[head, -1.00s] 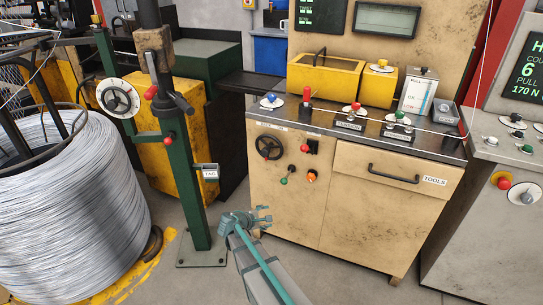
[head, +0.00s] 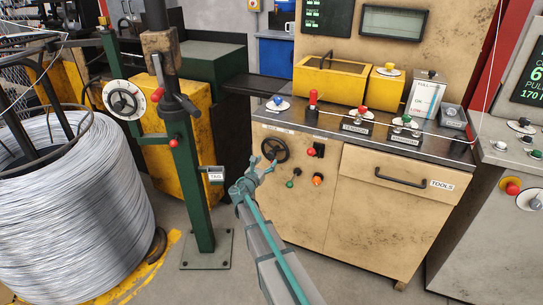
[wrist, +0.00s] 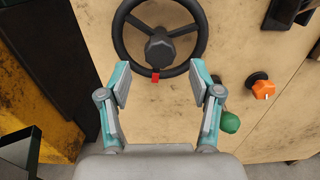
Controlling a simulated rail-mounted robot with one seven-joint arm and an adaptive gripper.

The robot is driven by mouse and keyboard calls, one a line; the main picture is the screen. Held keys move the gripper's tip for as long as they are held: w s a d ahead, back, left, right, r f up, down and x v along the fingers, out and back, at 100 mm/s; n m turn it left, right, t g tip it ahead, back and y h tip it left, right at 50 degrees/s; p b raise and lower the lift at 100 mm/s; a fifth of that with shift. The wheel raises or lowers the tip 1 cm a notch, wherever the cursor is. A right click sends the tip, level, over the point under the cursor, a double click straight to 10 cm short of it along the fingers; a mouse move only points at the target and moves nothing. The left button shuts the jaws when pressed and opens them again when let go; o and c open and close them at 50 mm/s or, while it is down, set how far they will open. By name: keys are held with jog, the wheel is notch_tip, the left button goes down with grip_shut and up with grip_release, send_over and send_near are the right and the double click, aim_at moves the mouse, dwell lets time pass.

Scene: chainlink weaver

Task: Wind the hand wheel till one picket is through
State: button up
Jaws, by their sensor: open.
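The black hand wheel (head: 276,149) is on the beige cabinet's front, at its upper left. In the wrist view the hand wheel (wrist: 159,48) shows three spokes, a dark hub and a red mark at the bottom of its rim. My gripper (head: 263,165) is just in front of the wheel's lower left part in the head view. In the wrist view my gripper (wrist: 160,82) is open and empty, its fingers either side of the rim's bottom and the red mark. I cannot tell whether it touches the rim. No picket can be made out.
A green knob (wrist: 229,122) is close to the right finger, with an orange knob (wrist: 262,88) farther right. A green post (head: 192,180) and a wire coil (head: 75,190) stand left. The drawer handle (head: 400,179) sticks out at right.

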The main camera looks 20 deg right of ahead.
aim_at(270, 157)
jog(key=x, duration=0.5)
jog(key=shift+w+d, duration=0.25)
jog(key=shift+d, duration=0.05)
grip_shut()
